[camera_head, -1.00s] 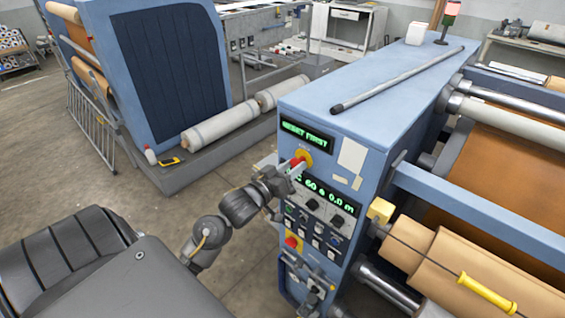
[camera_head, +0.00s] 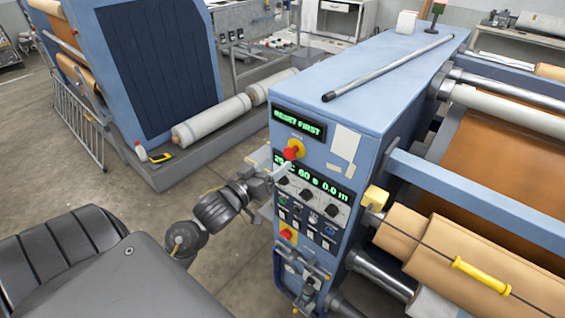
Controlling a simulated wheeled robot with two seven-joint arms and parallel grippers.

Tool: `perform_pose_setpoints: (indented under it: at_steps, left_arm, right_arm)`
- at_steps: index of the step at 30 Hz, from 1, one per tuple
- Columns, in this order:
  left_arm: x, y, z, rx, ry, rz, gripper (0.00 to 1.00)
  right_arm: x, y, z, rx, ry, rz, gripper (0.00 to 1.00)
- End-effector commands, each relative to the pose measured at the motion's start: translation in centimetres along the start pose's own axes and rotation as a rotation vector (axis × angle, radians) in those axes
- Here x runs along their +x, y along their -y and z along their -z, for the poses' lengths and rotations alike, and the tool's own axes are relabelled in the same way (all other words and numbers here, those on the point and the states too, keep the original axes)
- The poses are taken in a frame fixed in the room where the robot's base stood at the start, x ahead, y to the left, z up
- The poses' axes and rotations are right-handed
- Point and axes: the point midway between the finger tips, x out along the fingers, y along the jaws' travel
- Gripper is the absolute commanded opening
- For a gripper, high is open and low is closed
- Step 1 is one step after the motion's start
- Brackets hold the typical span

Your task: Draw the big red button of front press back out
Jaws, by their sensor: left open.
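The front press is the blue machine (camera_head: 375,90) in the middle and right. Its big red button (camera_head: 291,153) sits on a yellow round collar (camera_head: 298,147) high on the control face, under a green display (camera_head: 299,124) reading "RESET FIRST". I cannot tell whether it is pressed in or out. My left gripper (camera_head: 281,170) is open, just below and left of the button, with a pale finger close to it. I cannot tell whether they touch. My right gripper is not in view.
A second red button (camera_head: 288,235) on a yellow plate sits lower, among knobs and switches. A grey rod (camera_head: 390,68) lies on the press top. Open floor (camera_head: 130,205) lies at left.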

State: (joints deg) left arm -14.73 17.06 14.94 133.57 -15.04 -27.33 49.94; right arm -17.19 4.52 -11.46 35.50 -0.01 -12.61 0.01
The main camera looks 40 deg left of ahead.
Motion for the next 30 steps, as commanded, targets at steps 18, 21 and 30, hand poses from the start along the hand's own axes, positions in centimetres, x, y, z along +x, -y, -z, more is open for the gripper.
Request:
perform_pose_setpoints:
  at_steps: [18,21,30]
  left_arm:
    - [-6.1,0.0,0.0,-0.001,0.000,-0.001,0.60]
    - [-6.1,0.0,0.0,-0.001,0.000,0.000,0.60]
    - [-6.1,0.0,0.0,0.000,0.000,0.000,0.60]
  right_arm:
    - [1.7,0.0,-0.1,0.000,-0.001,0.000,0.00]
    - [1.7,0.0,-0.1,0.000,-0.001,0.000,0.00]
    - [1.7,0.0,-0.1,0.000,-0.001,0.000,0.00]
